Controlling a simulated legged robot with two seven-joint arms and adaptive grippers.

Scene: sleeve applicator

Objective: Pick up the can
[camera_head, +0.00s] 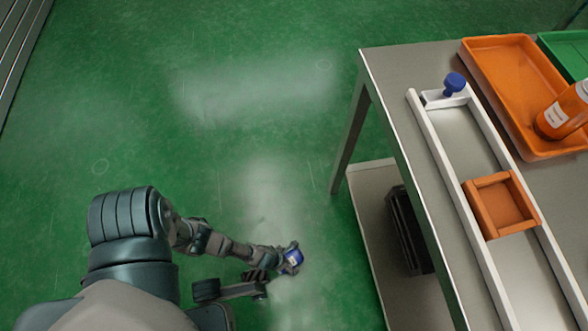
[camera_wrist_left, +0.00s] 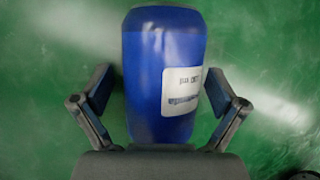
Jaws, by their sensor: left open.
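A blue can (camera_head: 293,257) with a white label shows small at the end of my left arm in the head view. In the left wrist view the blue can (camera_wrist_left: 165,100) fills the middle, roughly upright in the picture, with its label facing right of centre. My left gripper (camera_wrist_left: 158,88) is open, one finger on each side of the can, with green gaps beside it. In the head view the left gripper (camera_head: 280,260) is right at the can. I cannot tell what the can rests on. My right gripper is not in view.
A grey table (camera_head: 398,75) with a lower shelf (camera_head: 375,210) stands at the right. It bears a white rail fixture (camera_head: 437,150) with a blue knob (camera_head: 454,83), an orange block (camera_head: 502,204), and an orange tray (camera_head: 495,60) holding an orange bottle (camera_head: 562,115). Green floor (camera_head: 230,130) is clear.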

